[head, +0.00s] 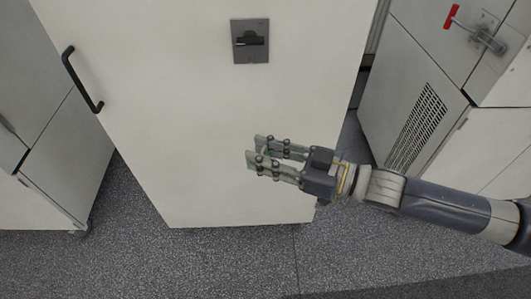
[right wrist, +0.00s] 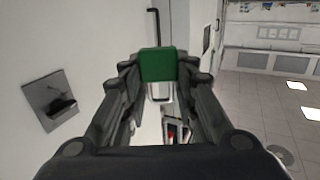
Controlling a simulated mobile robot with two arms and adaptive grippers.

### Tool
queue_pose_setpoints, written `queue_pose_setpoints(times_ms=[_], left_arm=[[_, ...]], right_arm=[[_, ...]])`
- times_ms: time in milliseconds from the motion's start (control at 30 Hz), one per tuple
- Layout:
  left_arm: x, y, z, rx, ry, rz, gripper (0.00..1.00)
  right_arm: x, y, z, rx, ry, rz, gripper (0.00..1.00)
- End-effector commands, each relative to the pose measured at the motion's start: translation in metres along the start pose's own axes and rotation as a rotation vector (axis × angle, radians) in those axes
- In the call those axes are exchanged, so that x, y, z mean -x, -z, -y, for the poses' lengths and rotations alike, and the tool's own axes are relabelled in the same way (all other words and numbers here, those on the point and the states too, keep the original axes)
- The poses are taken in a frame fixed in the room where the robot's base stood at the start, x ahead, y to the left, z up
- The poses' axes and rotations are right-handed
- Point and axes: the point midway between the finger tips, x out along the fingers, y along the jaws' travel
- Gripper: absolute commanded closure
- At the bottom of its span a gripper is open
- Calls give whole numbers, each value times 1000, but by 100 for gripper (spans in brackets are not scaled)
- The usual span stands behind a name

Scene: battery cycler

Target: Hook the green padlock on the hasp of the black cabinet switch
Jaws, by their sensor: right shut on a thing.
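The black cabinet switch (head: 250,41) is a dark plate with a black handle on the white cabinet front, high in the head view. It also shows at the left of the right wrist view (right wrist: 52,101). My right gripper (head: 253,149) is in front of the lower part of the cabinet, below the switch and apart from it. It is shut on the green padlock (right wrist: 158,64), whose body sits between the fingertips in the right wrist view. The metal shackle shows below the body there. In the head view the fingers mostly hide the padlock. My left gripper is not in view.
The white cabinet (head: 190,120) has a black bar handle (head: 82,80) at its left. Another cabinet with a vent grille (head: 418,125) and a red-handled lever (head: 452,17) stands at the right. Speckled grey floor (head: 240,255) is clear in front.

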Motion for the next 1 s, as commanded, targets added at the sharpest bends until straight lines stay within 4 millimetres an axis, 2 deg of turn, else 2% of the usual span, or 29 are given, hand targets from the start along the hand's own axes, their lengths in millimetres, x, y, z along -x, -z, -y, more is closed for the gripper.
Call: queue_pose_setpoints(times_ms=[1000], left_arm=[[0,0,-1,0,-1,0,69]], right_arm=[[31,-1,-5,17,375,0,94]])
